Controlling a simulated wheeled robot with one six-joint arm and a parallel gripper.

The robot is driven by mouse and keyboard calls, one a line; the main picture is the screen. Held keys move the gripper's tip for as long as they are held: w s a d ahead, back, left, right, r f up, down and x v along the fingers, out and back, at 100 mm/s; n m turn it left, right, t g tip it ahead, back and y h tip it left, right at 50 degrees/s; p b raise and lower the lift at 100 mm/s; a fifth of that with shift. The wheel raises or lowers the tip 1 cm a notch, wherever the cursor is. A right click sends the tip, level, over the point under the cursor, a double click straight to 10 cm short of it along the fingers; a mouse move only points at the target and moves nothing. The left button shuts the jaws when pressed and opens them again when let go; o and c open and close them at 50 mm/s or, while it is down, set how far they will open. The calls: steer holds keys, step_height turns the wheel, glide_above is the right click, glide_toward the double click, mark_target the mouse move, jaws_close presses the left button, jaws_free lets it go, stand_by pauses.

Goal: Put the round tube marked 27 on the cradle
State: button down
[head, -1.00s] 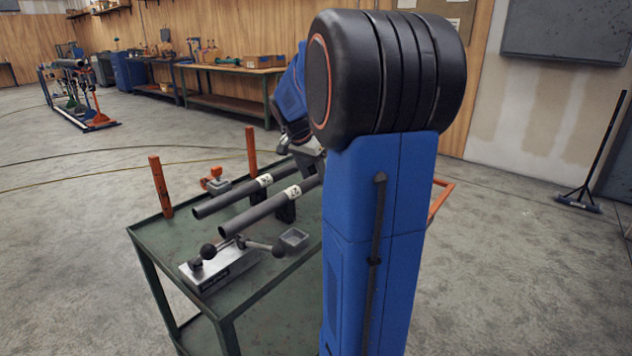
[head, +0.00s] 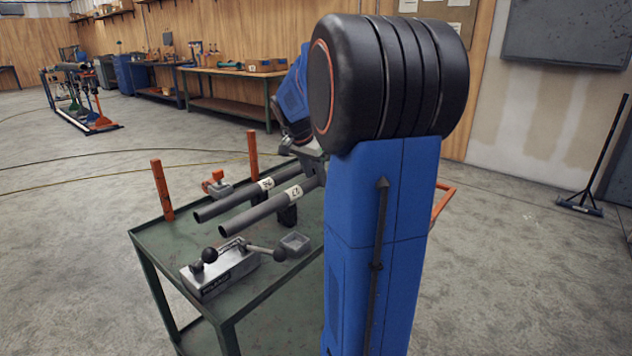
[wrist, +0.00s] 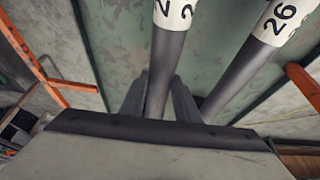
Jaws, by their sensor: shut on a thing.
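The grey round tube marked 27 (head: 255,213) is the nearer of two parallel tubes above the green cart in the head view. My gripper (wrist: 160,82) is shut on a tube in the wrist view, its fingers on both sides just below the white label (wrist: 175,10). That label is partly cut off; it starts with a 2. The other tube, marked 26 (wrist: 238,72), runs beside it on the right; it is the farther tube (head: 228,203) in the head view. My arm hides the tubes' far ends there. I cannot tell which thing is the cradle.
The green cart (head: 165,247) carries a metal clamp block (head: 222,270) with ball-ended levers, a small grey tray (head: 295,242) and a black support (head: 287,216). Orange posts (head: 162,190) stand at its far side. A long stand (head: 85,122) with a pipe is far left. The floor between is clear.

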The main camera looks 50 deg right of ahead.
step_height(320, 180, up, 9)
steer(key=shift+f, duration=0.1)
stand_by(0.3)
steer(key=shift+d, duration=0.1)
